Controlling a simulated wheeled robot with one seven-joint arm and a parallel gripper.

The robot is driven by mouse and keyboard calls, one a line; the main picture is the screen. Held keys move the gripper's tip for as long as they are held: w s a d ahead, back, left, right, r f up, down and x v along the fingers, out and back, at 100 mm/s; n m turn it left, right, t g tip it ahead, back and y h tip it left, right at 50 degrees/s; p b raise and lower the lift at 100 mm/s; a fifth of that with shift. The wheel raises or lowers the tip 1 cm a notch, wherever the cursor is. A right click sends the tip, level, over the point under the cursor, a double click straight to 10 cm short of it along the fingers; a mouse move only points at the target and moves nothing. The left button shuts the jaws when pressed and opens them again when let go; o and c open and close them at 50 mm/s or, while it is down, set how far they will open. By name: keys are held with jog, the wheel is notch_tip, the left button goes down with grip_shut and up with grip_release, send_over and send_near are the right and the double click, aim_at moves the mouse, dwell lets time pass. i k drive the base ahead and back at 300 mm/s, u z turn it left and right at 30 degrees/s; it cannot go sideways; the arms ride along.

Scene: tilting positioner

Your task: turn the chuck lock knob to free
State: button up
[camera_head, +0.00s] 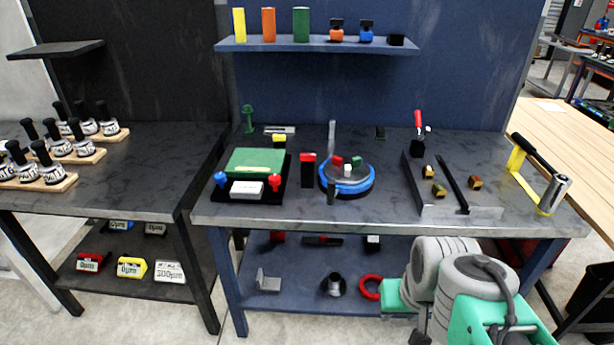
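A round device with a blue ring (347,190) stands near the middle of the blue workbench; it looks like the positioner with its chuck. A small red part (337,161), a small green part (357,162) and a whitish part (347,172) sit on its grey top. A grey lever (332,138) rises upright behind it. A dark upright handle (330,192) stands at its front left. Which part is the chuck lock knob, and how it is turned, is too small to tell. My arm shows at the lower right, well apart from the device; my gripper is not in view.
A red and black block (308,170) stands close left of the device. A green-topped fixture (256,162) with red and blue knobs is further left. A metal angled tray (455,212) is to the right. The bench top (290,213) is clear along its front edge. A shelf (320,46) hangs behind.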

aim_at(308, 159)
jog(key=u, duration=0.75)
jog(key=i, duration=1)
jog(key=u, duration=0.85)
